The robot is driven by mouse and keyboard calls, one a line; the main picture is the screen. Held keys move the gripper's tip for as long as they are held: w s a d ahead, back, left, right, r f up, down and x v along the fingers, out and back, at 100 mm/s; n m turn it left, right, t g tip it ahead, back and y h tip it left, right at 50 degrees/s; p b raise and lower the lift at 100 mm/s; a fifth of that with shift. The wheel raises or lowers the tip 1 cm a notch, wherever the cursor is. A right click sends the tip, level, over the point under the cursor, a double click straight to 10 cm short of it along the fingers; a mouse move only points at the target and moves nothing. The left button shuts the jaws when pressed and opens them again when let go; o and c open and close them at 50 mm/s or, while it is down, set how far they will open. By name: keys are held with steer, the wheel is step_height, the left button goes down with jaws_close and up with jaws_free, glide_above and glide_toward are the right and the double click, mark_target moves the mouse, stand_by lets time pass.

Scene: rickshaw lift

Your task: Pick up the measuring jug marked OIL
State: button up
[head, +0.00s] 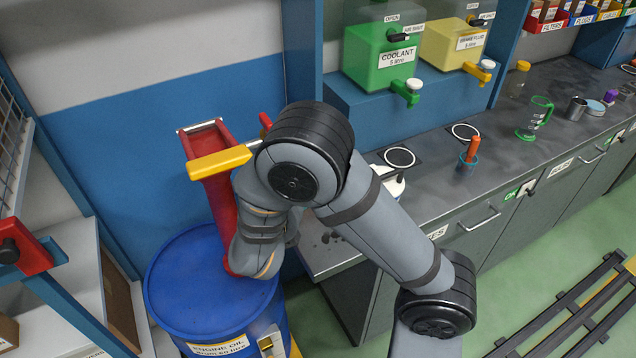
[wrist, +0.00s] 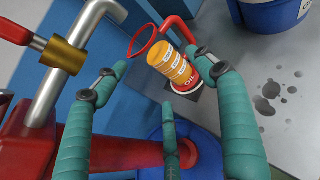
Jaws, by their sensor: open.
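The measuring jug (wrist: 172,64) shows in the wrist view, with a red rim and handle, amber contents and a red base marked OIL. It stands on the grey worktop. My gripper (wrist: 158,72) has teal fingers and is open. Two fingertips are on either side of the jug in the picture, with a third finger below. The jug lies between and beyond them; I see no clear grip, and cannot tell whether any finger touches it. In the head view my arm hides the jug and my gripper.
A red pump (wrist: 115,150) with a silver spout (wrist: 55,90) stands close at left. Below is a blue engine oil drum (head: 180,285). A blue container (wrist: 265,12) is near the jug. Farther right on the worktop (head: 440,195) stands a green-handled jug (head: 535,118).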

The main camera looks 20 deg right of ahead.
steer(key=shift+a+p+x, duration=0.2)
steer(key=shift+p+x, duration=1.3)
steer(key=shift+x, duration=3.45)
steer(key=shift+w, duration=0.1)
steer(key=shift+c, duration=0.8)
steer(key=c, duration=1)
